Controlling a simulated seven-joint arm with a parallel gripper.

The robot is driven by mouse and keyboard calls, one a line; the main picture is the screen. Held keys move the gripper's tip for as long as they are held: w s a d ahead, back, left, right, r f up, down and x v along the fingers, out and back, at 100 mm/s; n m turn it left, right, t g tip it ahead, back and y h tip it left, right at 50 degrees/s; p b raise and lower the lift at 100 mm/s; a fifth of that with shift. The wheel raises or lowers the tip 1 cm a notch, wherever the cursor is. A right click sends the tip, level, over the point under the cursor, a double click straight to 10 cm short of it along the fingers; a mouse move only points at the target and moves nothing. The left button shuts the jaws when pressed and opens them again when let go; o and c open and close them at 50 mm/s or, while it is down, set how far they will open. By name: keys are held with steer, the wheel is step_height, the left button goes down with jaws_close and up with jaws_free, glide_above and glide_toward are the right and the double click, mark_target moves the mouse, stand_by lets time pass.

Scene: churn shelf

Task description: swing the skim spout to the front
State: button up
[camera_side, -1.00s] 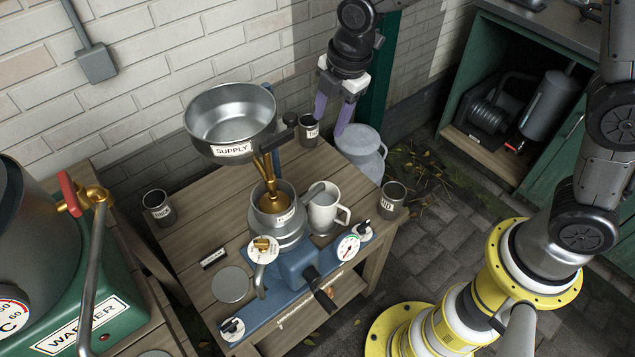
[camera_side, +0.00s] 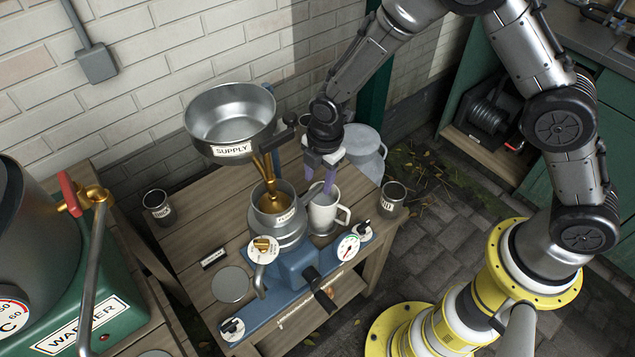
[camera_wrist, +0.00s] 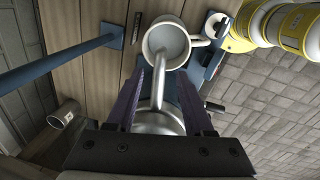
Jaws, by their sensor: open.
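The separator stands on the table, with a blue base (camera_side: 293,268) and a grey bowl (camera_side: 272,222). A grey metal spout (camera_wrist: 159,78) reaches from the separator over a white mug (camera_side: 324,216); the mug also shows in the wrist view (camera_wrist: 166,42). A second bent spout (camera_side: 260,281) hangs at the front left, below a round disc with a brass knob (camera_side: 263,247). I cannot read which one is marked skim. My gripper (camera_side: 318,186) is open and points down above the mug. In the wrist view its purple fingers (camera_wrist: 160,88) lie either side of the first spout; contact is unclear.
A supply pan (camera_side: 230,121) stands high at the left of my gripper, with a brass tap stream below. A dark crank handle (camera_side: 325,300) juts out at the front. A round plate (camera_side: 230,284) lies front left.

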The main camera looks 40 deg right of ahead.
steer(key=shift+w+f, duration=0.15)
steer(key=shift+f, duration=1.05)
jaws_close()
stand_by(0.6)
